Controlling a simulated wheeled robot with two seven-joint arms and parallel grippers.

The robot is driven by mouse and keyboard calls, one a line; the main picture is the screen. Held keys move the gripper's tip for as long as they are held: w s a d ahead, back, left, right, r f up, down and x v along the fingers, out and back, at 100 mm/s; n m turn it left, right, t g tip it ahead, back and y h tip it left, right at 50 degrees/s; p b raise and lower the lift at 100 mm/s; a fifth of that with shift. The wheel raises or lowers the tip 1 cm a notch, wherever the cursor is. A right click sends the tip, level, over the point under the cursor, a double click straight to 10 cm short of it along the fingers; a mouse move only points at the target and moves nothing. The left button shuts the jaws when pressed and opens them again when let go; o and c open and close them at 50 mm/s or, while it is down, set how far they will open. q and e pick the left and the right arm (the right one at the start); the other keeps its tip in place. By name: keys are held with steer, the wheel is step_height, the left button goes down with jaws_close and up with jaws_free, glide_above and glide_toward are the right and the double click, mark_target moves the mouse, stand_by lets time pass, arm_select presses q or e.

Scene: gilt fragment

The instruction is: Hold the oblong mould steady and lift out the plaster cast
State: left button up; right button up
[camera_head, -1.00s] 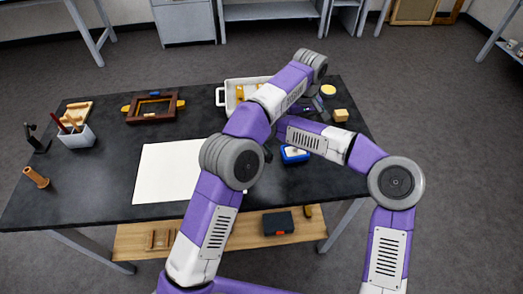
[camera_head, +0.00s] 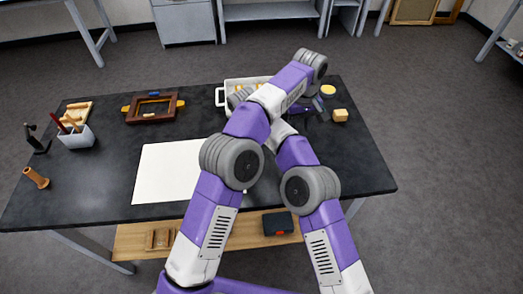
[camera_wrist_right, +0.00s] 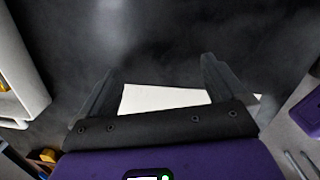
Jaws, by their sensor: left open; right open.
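I cannot make out the oblong mould or the plaster cast in either view now; my crossed arms cover much of the table's right half. My left gripper (camera_head: 304,108) is small and partly covered in the head view, low over the right part of the table, and open. My right gripper (camera_wrist_right: 160,66) is open in the right wrist view, with nothing between its fingers but dark table and part of a white sheet (camera_wrist_right: 165,98) beyond. In the head view it is hidden behind my left arm.
A white crate (camera_head: 219,98) stands at the back. A wooden frame (camera_head: 153,108), a pot of tools (camera_head: 77,137) and a wooden peg (camera_head: 36,178) are left. The white sheet (camera_head: 165,173) lies flat at the centre.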

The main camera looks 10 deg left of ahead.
steer(key=d+h, duration=0.1)
steer(key=w+d+t+h, duration=0.1)
steer(key=d+n+t+h, duration=0.1)
steer(key=h, duration=0.1)
steer(key=shift+w+d+r, duration=0.1)
steer(key=shift+w+r, duration=0.05)
steer(key=shift+w, duration=0.1)
steer(key=shift+d+m+t+h, duration=0.3)
steer(key=shift+t+h, duration=0.1)
steer(key=shift+h, duration=0.7)
steer(key=shift+s+d+m+t+h, duration=0.1)
steer(key=shift+s+m+t+h, duration=0.25)
steer(key=shift+h, duration=0.35)
steer(key=s+h, duration=0.1)
steer(key=h, duration=0.1)
steer(key=s+r+m+h, duration=0.1)
steer(key=s+h, duration=0.1)
steer(key=shift+s+r+t, duration=0.1)
steer(key=shift+t, duration=0.25)
steer(key=shift+m, duration=0.25)
steer(key=shift+x, duration=3.6)
steer(key=shift+c, duration=0.5)
steer(key=c, duration=1.1)
steer(key=shift+o, duration=0.2)
arm_select(q)
steer(key=shift+o, duration=0.3)
